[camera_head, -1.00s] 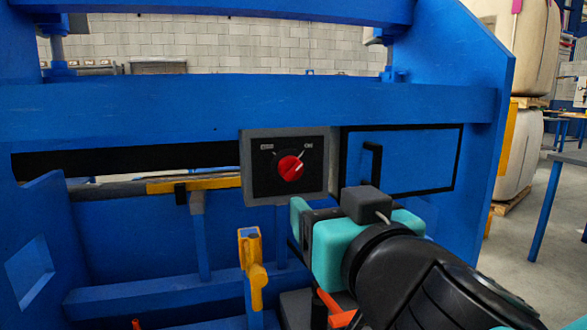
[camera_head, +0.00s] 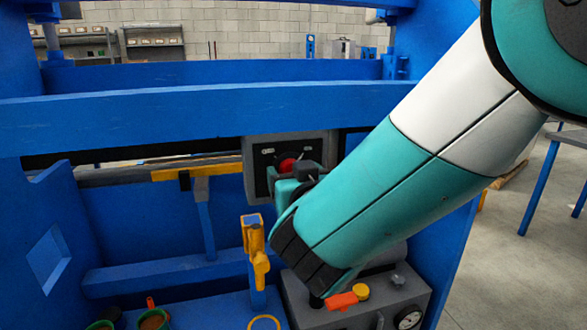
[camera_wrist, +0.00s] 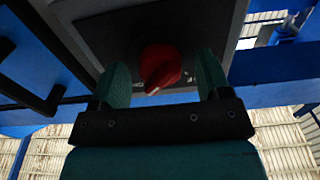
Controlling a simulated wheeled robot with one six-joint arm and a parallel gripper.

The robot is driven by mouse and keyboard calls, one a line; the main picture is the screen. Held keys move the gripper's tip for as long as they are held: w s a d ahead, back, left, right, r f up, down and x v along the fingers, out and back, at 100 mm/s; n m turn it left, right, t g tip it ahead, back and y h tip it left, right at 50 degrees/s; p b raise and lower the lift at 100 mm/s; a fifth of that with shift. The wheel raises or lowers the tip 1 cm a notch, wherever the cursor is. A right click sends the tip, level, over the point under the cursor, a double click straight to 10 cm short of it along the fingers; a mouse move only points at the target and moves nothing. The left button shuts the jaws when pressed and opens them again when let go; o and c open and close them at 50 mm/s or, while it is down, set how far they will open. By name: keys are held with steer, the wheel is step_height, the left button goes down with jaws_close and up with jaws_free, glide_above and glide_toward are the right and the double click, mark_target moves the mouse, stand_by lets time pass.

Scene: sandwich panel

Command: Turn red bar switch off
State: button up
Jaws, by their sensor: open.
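The red bar switch (camera_head: 287,163) is a round red knob on a dark plate in a grey panel (camera_head: 322,146), set on the blue frame. In the wrist view the red knob (camera_wrist: 159,68) sits between my two teal fingers, with the black plate (camera_wrist: 140,30) behind it. My gripper (camera_wrist: 160,82) is open around the knob, with gaps on both sides, so it does not hold it. In the head view my gripper (camera_head: 290,180) and arm hide the lower right of the panel and part of the knob.
A blue beam (camera_head: 180,112) runs above the panel. A yellow lever (camera_head: 254,250) stands below and left of it. A grey box with a gauge (camera_head: 408,318) and an orange-red handle (camera_head: 341,300) lies under my arm. In the wrist view a black handle (camera_wrist: 42,95) is at left.

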steer(key=shift+w, duration=0.1)
steer(key=c, duration=0.9)
steer(key=shift+n, duration=0.4)
steer(key=n, duration=0.3)
steer(key=shift+n, duration=0.4)
steer(key=n, duration=0.4)
steer(key=shift+n, duration=0.3)
steer(key=n+p, duration=0.2)
steer(key=n, duration=0.3)
steer(key=shift+r, duration=0.15)
steer(key=shift+n+p, duration=0.75)
steer(key=shift+n, duration=1.05)
steer(key=shift+d, duration=0.1)
